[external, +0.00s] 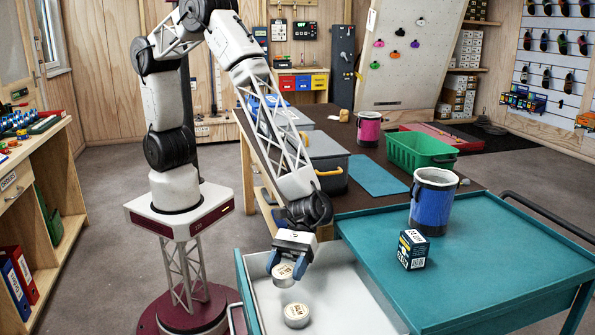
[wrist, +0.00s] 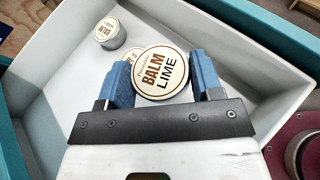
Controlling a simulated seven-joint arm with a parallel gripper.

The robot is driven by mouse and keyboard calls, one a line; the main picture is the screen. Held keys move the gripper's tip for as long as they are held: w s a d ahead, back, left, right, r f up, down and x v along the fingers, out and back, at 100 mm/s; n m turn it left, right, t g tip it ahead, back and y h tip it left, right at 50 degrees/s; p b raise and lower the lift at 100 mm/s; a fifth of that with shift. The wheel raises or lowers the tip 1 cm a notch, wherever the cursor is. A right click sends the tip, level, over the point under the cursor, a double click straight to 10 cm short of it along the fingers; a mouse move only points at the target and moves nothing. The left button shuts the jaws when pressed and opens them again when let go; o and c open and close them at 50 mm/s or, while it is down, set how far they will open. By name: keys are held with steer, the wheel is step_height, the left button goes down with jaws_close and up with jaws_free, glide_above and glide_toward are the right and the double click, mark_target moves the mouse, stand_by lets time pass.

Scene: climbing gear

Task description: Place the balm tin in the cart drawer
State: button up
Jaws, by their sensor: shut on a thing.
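My gripper (external: 287,268) is shut on a round balm tin (external: 284,276) with a pale lid, held inside the open cart drawer (external: 345,290), above its white floor. In the wrist view the held tin (wrist: 162,72) reads "BALM LIME" and sits between the two blue fingers. A second balm tin (external: 296,314) lies on the drawer floor. The gap under the held tin is hard to judge.
The teal cart top (external: 480,255) is right of the drawer, carrying a dark blue box (external: 412,250) and a blue bucket-like bag (external: 432,203). Behind are a green crate (external: 420,149) and a grey case (external: 322,160) on a table. Drawer walls surround the gripper.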

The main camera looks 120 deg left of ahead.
steer(key=shift+f, duration=0.6)
stand_by(0.3)
steer(key=o, duration=0.9)
steer(key=shift+o, duration=0.2)
steer(key=shift+r, duration=0.15)
steer(key=shift+r, duration=0.35)
steer(key=shift+a+r, duration=0.2)
steer(key=v, duration=1.1)
steer(key=shift+a, duration=0.25)
steer(key=shift+r, duration=0.1)
